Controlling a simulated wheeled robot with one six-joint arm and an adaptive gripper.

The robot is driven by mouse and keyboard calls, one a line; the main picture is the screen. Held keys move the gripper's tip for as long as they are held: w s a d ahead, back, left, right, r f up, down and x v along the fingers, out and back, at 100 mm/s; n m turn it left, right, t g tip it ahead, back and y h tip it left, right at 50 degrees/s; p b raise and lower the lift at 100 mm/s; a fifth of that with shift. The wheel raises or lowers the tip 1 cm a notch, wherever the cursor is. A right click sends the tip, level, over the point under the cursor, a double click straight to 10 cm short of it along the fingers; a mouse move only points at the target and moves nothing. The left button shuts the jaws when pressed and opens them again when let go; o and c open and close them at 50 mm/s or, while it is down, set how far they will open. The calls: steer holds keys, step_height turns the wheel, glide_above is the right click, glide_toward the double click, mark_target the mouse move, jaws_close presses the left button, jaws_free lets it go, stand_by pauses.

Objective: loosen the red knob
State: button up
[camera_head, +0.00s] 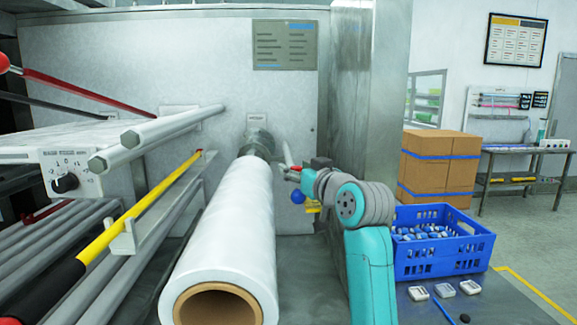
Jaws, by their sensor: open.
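A small red part (321,162), which looks like the red knob, shows just behind my arm's wrist near the grey machine wall. My gripper (287,171) is small in the view and reaches toward the metal shaft end at the back of the white film roll. It is open. A slim pale lever (287,153) stands right beside the fingertips; I cannot tell whether they touch it. A blue ball (297,197) hangs just below the gripper. Another round red end (3,63) sits at the far left edge, partly cut off.
The film roll (230,215) lies left of my arm. Rails and a yellow bar (140,207) stick out at left beside a dial box (70,172). A blue crate (440,240) and small white pieces (445,290) lie right. Cardboard boxes (438,165) stand behind.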

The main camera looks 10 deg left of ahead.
steer(key=shift+w+a, duration=0.15)
jaws_close()
steer(key=shift+n+g+y, duration=0.6)
steer(key=shift+y, duration=0.1)
steer(key=shift+n+g+y, duration=1.5)
steer(key=shift+n+g, duration=0.2)
steer(key=shift+g, duration=0.5)
